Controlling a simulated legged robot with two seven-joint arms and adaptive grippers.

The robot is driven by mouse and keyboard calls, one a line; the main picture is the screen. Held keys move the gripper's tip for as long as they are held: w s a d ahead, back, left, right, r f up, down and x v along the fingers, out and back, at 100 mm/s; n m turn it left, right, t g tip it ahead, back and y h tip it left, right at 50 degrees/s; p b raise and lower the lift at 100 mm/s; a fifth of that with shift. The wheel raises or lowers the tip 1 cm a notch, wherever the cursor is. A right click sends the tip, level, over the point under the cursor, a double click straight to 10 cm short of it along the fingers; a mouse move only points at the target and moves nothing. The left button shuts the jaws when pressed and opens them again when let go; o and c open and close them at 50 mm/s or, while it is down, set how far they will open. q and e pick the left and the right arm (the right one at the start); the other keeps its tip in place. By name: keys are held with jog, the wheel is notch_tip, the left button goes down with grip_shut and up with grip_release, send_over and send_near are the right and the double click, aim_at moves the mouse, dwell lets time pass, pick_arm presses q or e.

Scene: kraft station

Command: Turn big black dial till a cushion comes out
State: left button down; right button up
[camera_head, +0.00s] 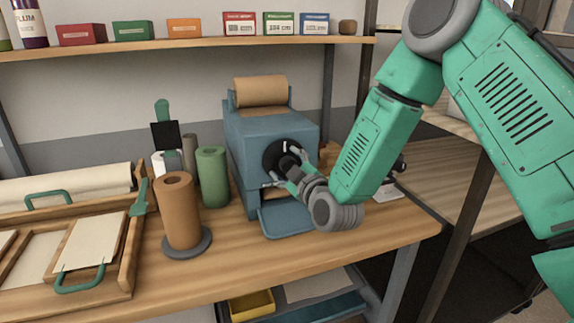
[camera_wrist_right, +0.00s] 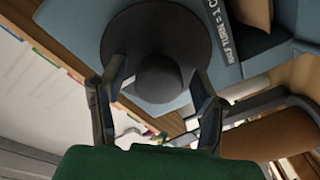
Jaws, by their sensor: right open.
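The big black dial (camera_head: 284,154) is on the front of the blue machine (camera_head: 248,150). It has a round black plate with a protruding knob (camera_wrist_right: 160,78) and a white mark near its top. My right gripper (camera_head: 290,173) is at the dial. In the right wrist view its open fingers (camera_wrist_right: 160,84) stand on either side of the knob, with gaps visible; contact cannot be told. Brown paper (camera_wrist_right: 252,12) shows in an opening beside the dial. No separate cushion can be made out. My left gripper is not in view.
A kraft roll (camera_head: 260,91) sits on top of the machine and a blue tray (camera_head: 287,222) juts out below. A brown roll (camera_head: 180,210) and a green roll (camera_head: 212,177) stand to the left. A shelf (camera_head: 200,43) with small boxes runs above.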

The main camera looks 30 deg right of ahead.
jog(key=shift+a, duration=0.1)
jog(key=shift+c, duration=1.3)
jog(key=c, duration=0.7)
jog(key=shift+c, duration=1.1)
jog(key=shift+s+d+f, duration=0.1)
jog(key=shift+d+f, duration=0.05)
jog(key=shift+d, duration=0.15)
jog(key=shift+a, duration=0.1)
